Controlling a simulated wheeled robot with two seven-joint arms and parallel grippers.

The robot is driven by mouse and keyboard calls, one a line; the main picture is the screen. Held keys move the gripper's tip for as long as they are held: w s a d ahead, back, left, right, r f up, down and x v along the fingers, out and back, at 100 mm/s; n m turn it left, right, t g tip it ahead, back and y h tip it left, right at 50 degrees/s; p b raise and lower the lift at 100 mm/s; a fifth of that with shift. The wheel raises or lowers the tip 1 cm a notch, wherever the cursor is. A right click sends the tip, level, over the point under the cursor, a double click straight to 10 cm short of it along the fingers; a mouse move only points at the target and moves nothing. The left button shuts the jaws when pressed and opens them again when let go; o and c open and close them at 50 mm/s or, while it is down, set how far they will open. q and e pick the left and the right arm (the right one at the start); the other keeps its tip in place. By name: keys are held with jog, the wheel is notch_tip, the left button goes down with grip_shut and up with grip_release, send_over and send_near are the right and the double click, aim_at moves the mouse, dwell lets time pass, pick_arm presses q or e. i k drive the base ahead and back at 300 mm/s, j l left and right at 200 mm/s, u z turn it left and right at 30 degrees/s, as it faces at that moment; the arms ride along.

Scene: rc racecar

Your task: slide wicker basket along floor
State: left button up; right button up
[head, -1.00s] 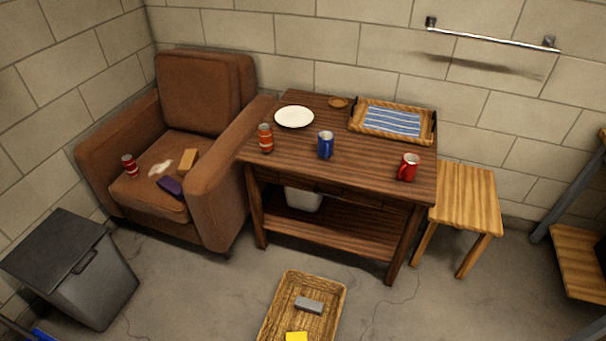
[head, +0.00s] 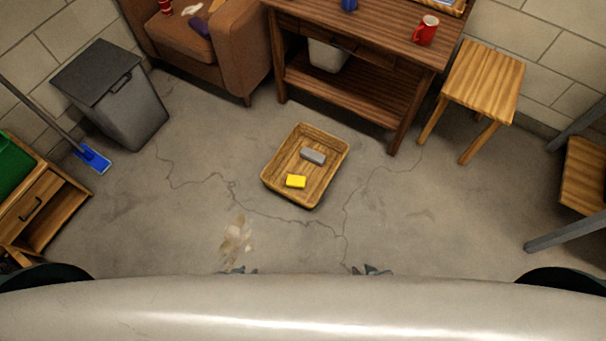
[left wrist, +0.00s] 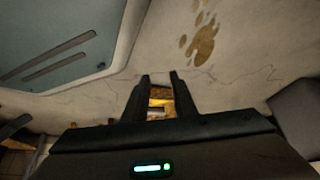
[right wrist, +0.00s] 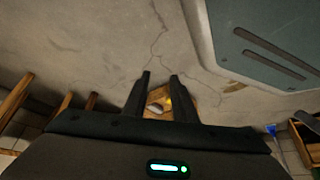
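The wicker basket (head: 322,176) is a shallow rectangular tray on the concrete floor, near the middle of the head view. It holds a grey block (head: 312,155) and a yellow block (head: 296,181). My left gripper (head: 238,270) and my right gripper (head: 372,270) show only as fingertips past my body's edge, both apart from the basket. In the left wrist view, my left gripper (left wrist: 160,76) has spread, empty fingers, with part of the basket visible beyond them. In the right wrist view, my right gripper (right wrist: 160,74) also has spread, empty fingers, with the basket farther off between them.
A wooden table (head: 345,95) stands behind the basket, with a stool (head: 484,80) to its right. A grey bin (head: 115,95) and a blue-headed mop (head: 93,158) are at left. A brownish stain (head: 237,240) marks the floor. Floor around the basket is clear.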

aim_at(308, 198)
jog(key=i+l+u, duration=0.1)
jog(key=l, duration=0.25)
jog(key=i+l, duration=0.3)
jog(key=i+l+u, duration=0.15)
jog(key=l, duration=0.3)
jog(key=i+l+u, duration=0.1)
jog(key=i+l, duration=0.15)
jog(key=l, duration=0.15)
